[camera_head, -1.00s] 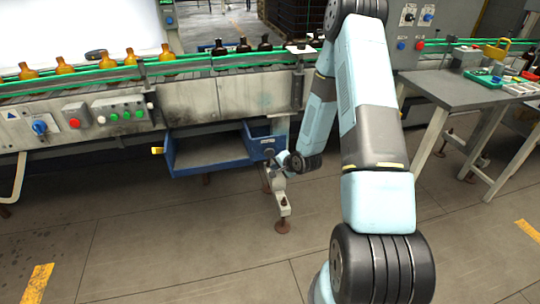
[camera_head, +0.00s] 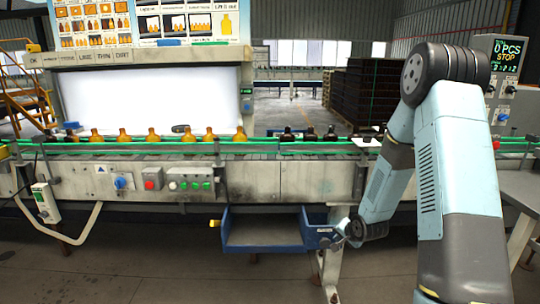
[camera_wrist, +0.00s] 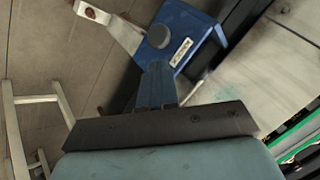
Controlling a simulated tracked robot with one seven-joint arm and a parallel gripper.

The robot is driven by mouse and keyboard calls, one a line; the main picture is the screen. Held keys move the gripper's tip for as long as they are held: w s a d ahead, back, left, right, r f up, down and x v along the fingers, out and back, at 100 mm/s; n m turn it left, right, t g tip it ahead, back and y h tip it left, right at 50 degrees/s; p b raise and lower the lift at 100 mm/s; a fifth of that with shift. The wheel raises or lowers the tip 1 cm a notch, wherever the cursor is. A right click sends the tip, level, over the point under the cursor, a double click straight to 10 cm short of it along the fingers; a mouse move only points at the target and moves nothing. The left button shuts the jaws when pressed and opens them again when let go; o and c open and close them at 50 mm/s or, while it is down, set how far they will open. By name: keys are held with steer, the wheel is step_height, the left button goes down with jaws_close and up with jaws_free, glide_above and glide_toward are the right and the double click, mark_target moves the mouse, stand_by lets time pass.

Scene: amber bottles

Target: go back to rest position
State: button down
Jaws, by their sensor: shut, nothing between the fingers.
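My arm reaches down the right side of the head view, and my gripper (camera_head: 345,232) is low in front of the conveyor, close to the right end of the blue tray (camera_head: 262,249). In the wrist view my gripper (camera_wrist: 157,72) has its fingers together with nothing between them. The blue tray's end (camera_wrist: 190,40), with a dark round knob and a white label, shows just beyond the fingertips. I cannot tell whether the fingers touch it. Amber bottles (camera_head: 153,135) stand upright in a row on the green-railed conveyor, out of the gripper's reach.
Darker bottles (camera_head: 309,134) stand on the belt left of my arm. The conveyor's front panel (camera_head: 307,181) holds buttons further left. A grey table (camera_head: 522,188) is at the right edge. The floor (camera_head: 180,275) in front of the conveyor is clear on the left.

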steer(key=s+r+n+h, duration=0.1)
steer(key=s+r, duration=0.3)
steer(key=r, duration=0.4)
steer(key=s+r+n+g+h, duration=0.15)
steer(key=s+r, duration=0.25)
steer(key=r, duration=0.5)
steer(key=s+r+n+h, duration=0.1)
steer(key=s+r+n, duration=0.1)
steer(key=s+r, duration=0.45)
steer(key=s+a+r+n, duration=0.1)
steer(key=s+r+n, duration=0.1)
steer(key=s+r, duration=0.4)
steer(key=s+a+r+n+g+y, duration=0.1)
steer(key=s+r, duration=0.5)
steer(key=s, duration=0.8)
steer(key=shift+s+n, duration=0.35)
steer(key=shift+n, duration=0.1)
steer(key=shift+s+y, duration=0.15)
steer(key=shift+y, duration=0.1)
